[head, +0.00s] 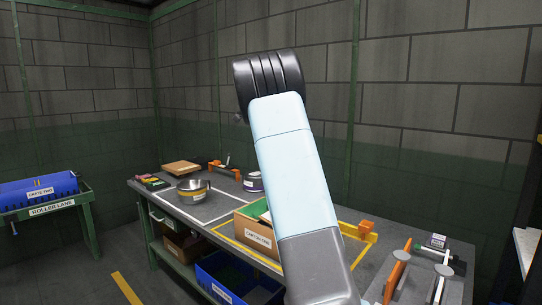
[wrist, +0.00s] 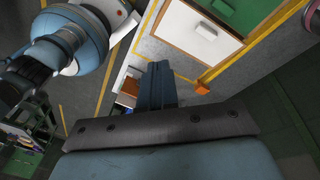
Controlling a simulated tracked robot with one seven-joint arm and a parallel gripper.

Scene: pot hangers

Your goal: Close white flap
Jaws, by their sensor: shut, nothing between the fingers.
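The white flap (wrist: 195,30) shows at the top of the wrist view, a flat white panel with a small white handle block. It lies beside the green inside (wrist: 238,12) of a wooden-edged carton. I cannot tell its exact angle. In the head view the carton (head: 257,236) stands on the bench, orange-brown with a label and a green inside; my arm covers its right part and I cannot make out the flap. My gripper (wrist: 156,68) is shut and empty, its two dark blue fingers together, below and left of the flap in the wrist view. It is hidden in the head view.
An orange bracket (head: 361,231) stands right of the carton. A metal pot (head: 193,189), a wooden board (head: 182,168) and a dark can (head: 253,182) are on the bench. Orange and grey upright tools (head: 397,274) stand at the right. A blue bin (head: 237,281) sits below.

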